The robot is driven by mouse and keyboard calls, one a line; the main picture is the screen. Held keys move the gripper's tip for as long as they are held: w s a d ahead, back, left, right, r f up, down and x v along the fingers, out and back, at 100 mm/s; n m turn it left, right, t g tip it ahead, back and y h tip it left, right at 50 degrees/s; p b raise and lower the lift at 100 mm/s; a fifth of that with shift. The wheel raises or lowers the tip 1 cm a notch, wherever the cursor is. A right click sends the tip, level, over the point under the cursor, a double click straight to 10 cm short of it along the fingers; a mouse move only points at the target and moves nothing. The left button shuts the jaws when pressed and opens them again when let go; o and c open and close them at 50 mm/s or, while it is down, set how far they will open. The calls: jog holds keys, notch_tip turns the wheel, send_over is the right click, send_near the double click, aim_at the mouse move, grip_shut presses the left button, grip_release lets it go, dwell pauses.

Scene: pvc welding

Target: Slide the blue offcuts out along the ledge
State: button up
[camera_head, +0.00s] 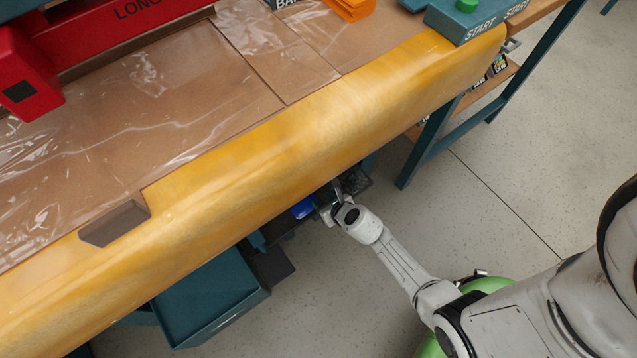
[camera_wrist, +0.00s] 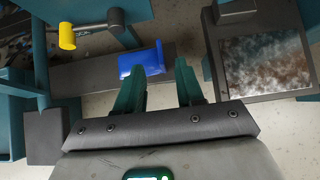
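In the wrist view, a blue piece (camera_wrist: 138,64) with a raised right edge lies on a dark grey ledge (camera_wrist: 90,76) below the bench. I cannot tell whether it is one offcut or several together. My gripper (camera_wrist: 160,68) is open, its two teal fingers apart with nothing clearly held between them. The left finger overlaps the blue piece's lower right part; I cannot tell whether they touch. In the head view, the blue piece (camera_head: 304,207) shows under the bench edge, just left of my gripper (camera_head: 337,192), which is partly hidden there.
A dark-rimmed tray (camera_wrist: 265,93) with mottled contents stands right of the fingers. A yellow knob (camera_wrist: 67,37) on a grey bar is at upper left. The yellow-edged bench (camera_head: 300,135) overhangs this area. A teal bin (camera_head: 210,295) is under it; open floor lies right.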

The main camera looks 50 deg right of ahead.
jog(key=p+v, duration=0.2)
jog(key=v, duration=0.3)
jog(key=shift+s+a+r, duration=0.1)
jog(key=shift+s+r, duration=0.1)
jog(key=shift+s, duration=0.05)
dwell(0.4)
